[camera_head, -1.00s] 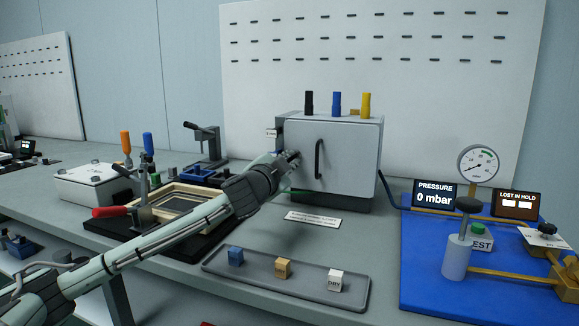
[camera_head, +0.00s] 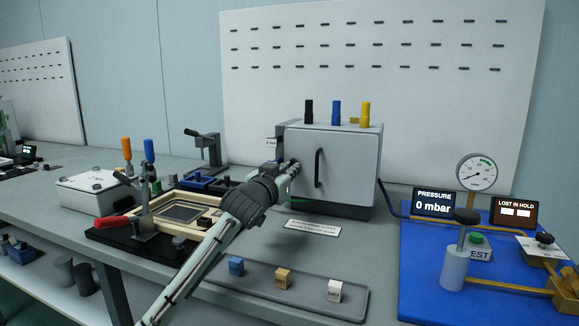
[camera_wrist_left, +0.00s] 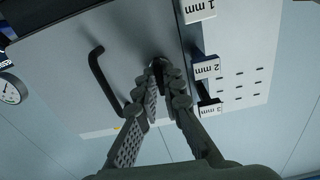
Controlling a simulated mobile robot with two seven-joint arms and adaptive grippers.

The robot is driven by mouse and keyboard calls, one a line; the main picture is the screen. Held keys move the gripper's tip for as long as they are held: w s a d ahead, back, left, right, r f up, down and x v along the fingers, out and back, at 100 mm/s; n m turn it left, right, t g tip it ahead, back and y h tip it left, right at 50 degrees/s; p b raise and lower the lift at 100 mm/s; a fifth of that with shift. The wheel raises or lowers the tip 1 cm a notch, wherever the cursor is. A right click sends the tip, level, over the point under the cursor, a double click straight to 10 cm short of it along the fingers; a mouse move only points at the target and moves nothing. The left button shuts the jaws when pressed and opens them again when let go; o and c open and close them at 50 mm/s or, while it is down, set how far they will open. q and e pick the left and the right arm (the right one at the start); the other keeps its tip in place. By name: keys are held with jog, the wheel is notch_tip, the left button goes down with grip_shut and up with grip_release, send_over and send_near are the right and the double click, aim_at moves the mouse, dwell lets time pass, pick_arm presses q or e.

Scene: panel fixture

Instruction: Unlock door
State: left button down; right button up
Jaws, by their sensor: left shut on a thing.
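A grey box-shaped cabinet stands on the bench with its front door (camera_head: 350,165) closed. The door has a dark vertical bar handle (camera_head: 318,168), which also shows in the wrist view (camera_wrist_left: 103,82). My left gripper (camera_head: 293,166) is at the door's left edge, left of the handle and apart from it. In the wrist view my left gripper (camera_wrist_left: 163,80) is shut on a small dark knob (camera_wrist_left: 158,63) on the door. The fingers hide most of the knob, so its turn angle cannot be told. My right gripper is not in view.
Black, blue and yellow pegs (camera_head: 337,112) stand on the cabinet. A grey tray (camera_head: 310,309) with small blocks lies in front, and a blue board (camera_head: 425,270) with a gauge is at right. A clamp fixture (camera_head: 130,245) is at left.

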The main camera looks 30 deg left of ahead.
pick_arm(q)
jog(key=shift+a+r+n, duration=0.1)
jog(key=shift+r+n, duration=0.05)
jog(key=shift+n, duration=0.35)
jog(key=c, duration=1.8)
grip_release()
jog(key=shift+o, duration=0.6)
jog(key=shift+w, duration=0.1)
jog(key=v, duration=1.2)
